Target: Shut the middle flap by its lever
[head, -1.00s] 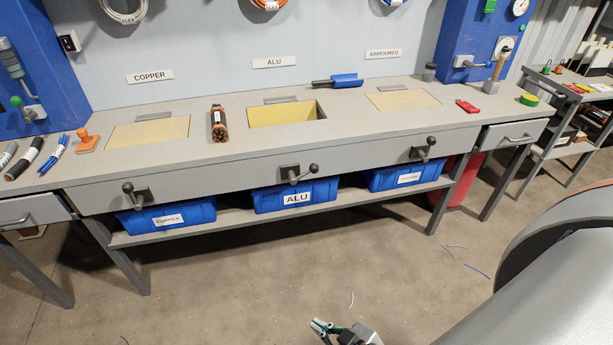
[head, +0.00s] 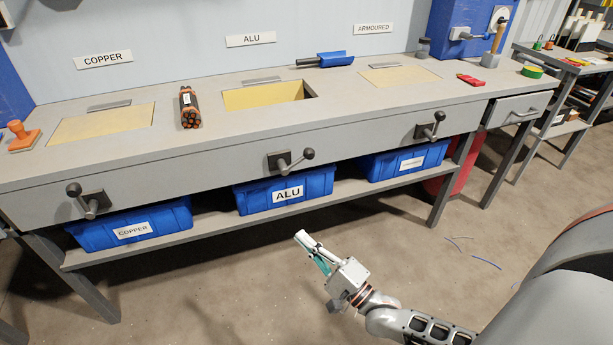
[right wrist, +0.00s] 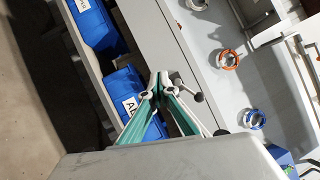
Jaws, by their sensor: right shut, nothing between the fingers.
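The middle flap's opening (head: 262,97), under the ALU sign, shows as a recess with yellow inner walls, so the flap looks open. Its lever (head: 290,162) sits on the bench's front face, its dark knob pointing right. The lever also shows in the right wrist view (right wrist: 188,88), just right of the fingertips in the picture. My right gripper (head: 303,238) is shut and empty. It is in front of the bench, below the lever in the head view and apart from it. The shut fingers show in the right wrist view (right wrist: 158,86). My left gripper is out of view.
The copper (head: 101,124) and armoured (head: 400,76) panels look flush. Their levers (head: 90,200) (head: 430,130) flank the middle one. Blue bins, including ALU (head: 262,195), stand on the shelf below.

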